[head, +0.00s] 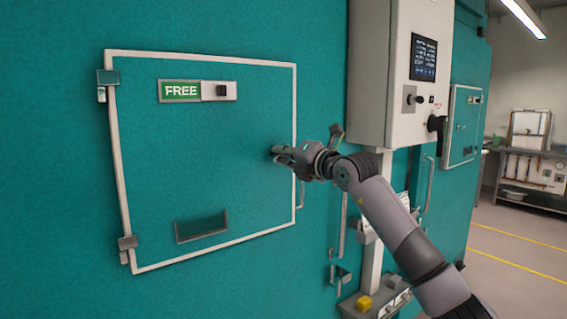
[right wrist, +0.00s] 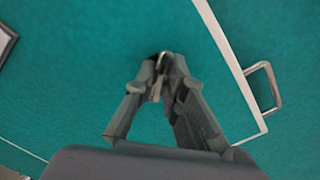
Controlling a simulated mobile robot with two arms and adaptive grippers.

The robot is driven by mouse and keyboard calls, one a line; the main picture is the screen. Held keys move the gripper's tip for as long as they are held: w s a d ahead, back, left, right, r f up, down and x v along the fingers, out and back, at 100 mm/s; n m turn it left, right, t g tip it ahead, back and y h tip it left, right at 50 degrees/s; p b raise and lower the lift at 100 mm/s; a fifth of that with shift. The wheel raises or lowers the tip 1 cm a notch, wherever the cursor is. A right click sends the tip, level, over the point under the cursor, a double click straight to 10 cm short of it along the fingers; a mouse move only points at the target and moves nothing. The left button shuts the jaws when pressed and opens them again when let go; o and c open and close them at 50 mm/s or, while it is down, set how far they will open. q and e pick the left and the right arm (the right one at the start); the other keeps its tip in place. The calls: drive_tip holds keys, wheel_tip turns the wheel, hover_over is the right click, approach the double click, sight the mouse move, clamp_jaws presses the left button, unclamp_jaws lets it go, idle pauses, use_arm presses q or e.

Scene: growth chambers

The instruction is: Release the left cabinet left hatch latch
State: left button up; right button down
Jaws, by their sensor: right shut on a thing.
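The left hatch (head: 245,130) is a teal panel with a white frame on the teal cabinet, and it is closed. A label on it reads FREE (head: 181,91), green, beside a dark knob. My right gripper (head: 283,153) is at the hatch's right side, just inside the white frame. In the right wrist view the fingertips (right wrist: 162,62) come together around a small metallic part, which I take as the latch (right wrist: 157,90). The fingers hide most of it, and its turn position cannot be told. My left gripper is not in view.
A grey control box (head: 398,75) with a screen stands out to the right. A metal handle (right wrist: 265,88) is just beyond the frame.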

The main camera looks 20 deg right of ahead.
drive_tip(key=shift+n+b, duration=1.45)
drive_tip(key=shift+n, duration=3.55)
drive_tip(key=c, duration=1.6)
unclamp_jaws()
drive_tip(key=shift+c, duration=0.2)
drive_tip(key=shift+s, duration=0.1)
drive_tip(key=v, duration=1.1)
drive_tip(key=shift+s+d, duration=0.15)
drive_tip(key=shift+s, duration=0.25)
